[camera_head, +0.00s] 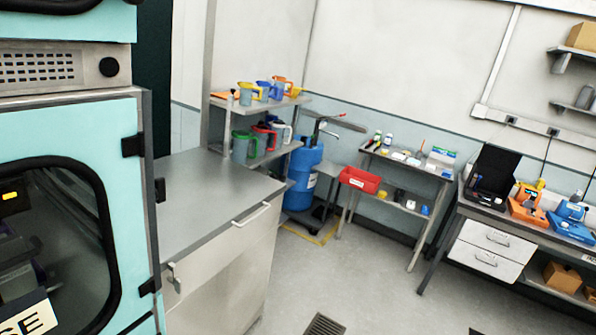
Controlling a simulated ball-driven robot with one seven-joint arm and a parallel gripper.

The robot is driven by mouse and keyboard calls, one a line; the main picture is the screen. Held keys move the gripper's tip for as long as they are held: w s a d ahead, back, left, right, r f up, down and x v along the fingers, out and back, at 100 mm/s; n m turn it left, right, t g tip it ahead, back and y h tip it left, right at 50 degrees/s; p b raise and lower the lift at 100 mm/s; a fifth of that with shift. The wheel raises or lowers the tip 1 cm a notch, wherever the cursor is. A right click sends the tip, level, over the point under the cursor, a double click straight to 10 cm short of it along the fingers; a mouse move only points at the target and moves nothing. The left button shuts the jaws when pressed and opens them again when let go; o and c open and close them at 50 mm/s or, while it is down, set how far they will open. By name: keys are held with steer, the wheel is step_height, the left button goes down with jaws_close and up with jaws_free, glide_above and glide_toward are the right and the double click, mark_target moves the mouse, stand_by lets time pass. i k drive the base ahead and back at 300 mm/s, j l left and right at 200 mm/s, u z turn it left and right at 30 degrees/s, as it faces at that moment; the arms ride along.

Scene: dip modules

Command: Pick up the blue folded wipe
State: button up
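I cannot make out a blue folded wipe for certain from here. A small blue item (425,210) lies on the lower shelf of the small steel table (399,157) across the room, too small to identify. A blue-and-white box (440,158) and several small items stand on that table's top. My gripper is not in view.
A steel cabinet (205,190) stands front left beside a turquoise machine (130,215). Shelves with coloured jugs (245,145), a blue drum (305,175) and a red bin (360,180) lie beyond. A workbench (520,228) is at right. Open floor (350,275) lies between.

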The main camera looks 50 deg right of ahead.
mark_target(445, 173)
steer(key=z, duration=2.4)
